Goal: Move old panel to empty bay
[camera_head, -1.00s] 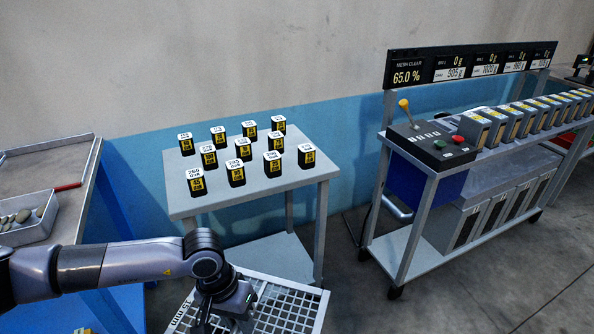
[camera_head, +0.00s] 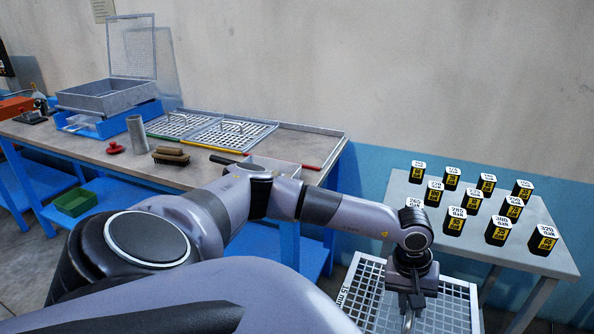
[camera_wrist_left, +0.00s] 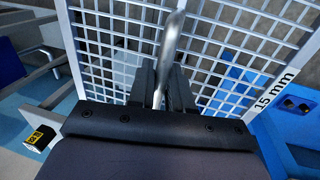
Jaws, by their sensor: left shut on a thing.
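My left gripper (camera_head: 411,290) is shut on the handle of a white mesh panel (camera_head: 455,303) marked "15 mm", below the small table's level. In the left wrist view, the fingers (camera_wrist_left: 163,88) close on a metal handle (camera_wrist_left: 172,45), with the panel's grid (camera_wrist_left: 105,45) behind it. The panel's lower part is cut off in the head view. Two other mesh panels with handles, one on the left (camera_head: 178,124) and one on the right (camera_head: 236,134), lie on the workbench (camera_head: 90,150). My right gripper is not in view.
Several black-yellow blocks stand on a grey table (camera_head: 480,240). A green bin (camera_head: 75,203) sits below the bench.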

